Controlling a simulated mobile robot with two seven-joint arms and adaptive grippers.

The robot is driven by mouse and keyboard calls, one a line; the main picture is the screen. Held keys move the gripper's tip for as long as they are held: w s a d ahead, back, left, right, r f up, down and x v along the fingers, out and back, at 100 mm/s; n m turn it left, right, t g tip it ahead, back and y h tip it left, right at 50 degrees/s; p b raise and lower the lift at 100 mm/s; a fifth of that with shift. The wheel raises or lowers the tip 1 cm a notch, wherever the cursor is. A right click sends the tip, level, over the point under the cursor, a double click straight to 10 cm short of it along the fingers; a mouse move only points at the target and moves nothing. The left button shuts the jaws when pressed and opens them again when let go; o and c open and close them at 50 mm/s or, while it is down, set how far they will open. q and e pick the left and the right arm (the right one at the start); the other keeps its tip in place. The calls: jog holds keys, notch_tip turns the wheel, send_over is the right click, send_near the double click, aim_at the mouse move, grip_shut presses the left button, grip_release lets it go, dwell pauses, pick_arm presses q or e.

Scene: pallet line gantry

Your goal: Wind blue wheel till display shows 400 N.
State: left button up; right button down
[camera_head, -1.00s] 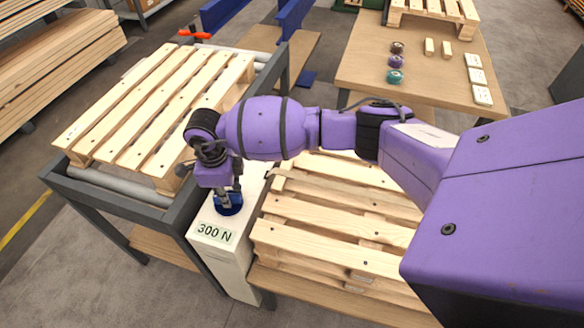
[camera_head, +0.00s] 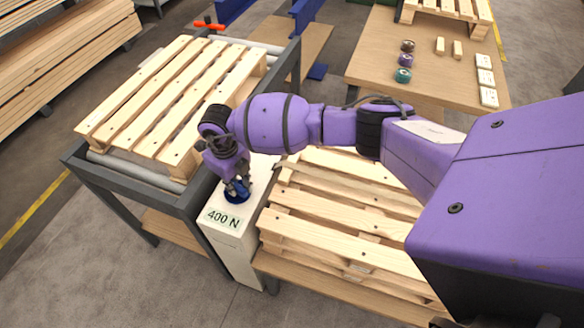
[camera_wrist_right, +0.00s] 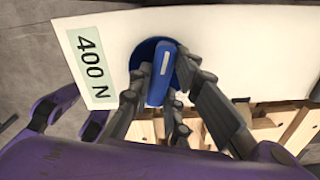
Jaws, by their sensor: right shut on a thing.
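The blue wheel (camera_head: 236,194) sits on top of a white box-shaped post (camera_head: 235,240) between the roller stand and the stacked pallets. My right gripper (camera_head: 238,184) points down at it and is shut on its raised blue grip bar. In the right wrist view the blue wheel (camera_wrist_right: 160,72) shows with the fingers of my right gripper (camera_wrist_right: 162,95) on both sides of the bar. The display (camera_head: 221,218) on the post reads 400 N. It also reads 400 N in the right wrist view (camera_wrist_right: 90,65). My left gripper is not in view.
A pallet (camera_head: 175,95) lies on the grey roller stand (camera_head: 130,195) at left. Stacked pallets (camera_head: 335,225) stand right of the post, close to my arm. A wooden table (camera_head: 390,75) behind holds several small coloured knobs and pale blocks.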

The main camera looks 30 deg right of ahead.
aim_at(235, 185)
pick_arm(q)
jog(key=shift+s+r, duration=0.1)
pick_arm(e)
jog(key=shift+w+r+m, duration=0.2)
jog(key=shift+r+m, duration=0.05)
jog(key=shift+m, duration=0.15)
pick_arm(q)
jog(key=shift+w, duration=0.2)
pick_arm(e)
jog(key=c, duration=1.7)
grip_release()
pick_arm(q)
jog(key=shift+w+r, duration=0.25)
pick_arm(e)
jog(key=shift+o, duration=0.3)
jog(key=shift+f, duration=0.1)
jog(key=shift+a+r, duration=0.1)
jog(key=shift+r, duration=0.35)
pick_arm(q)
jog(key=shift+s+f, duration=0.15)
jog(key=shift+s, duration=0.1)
pick_arm(e)
notch_tip(235, 185, up, 11)
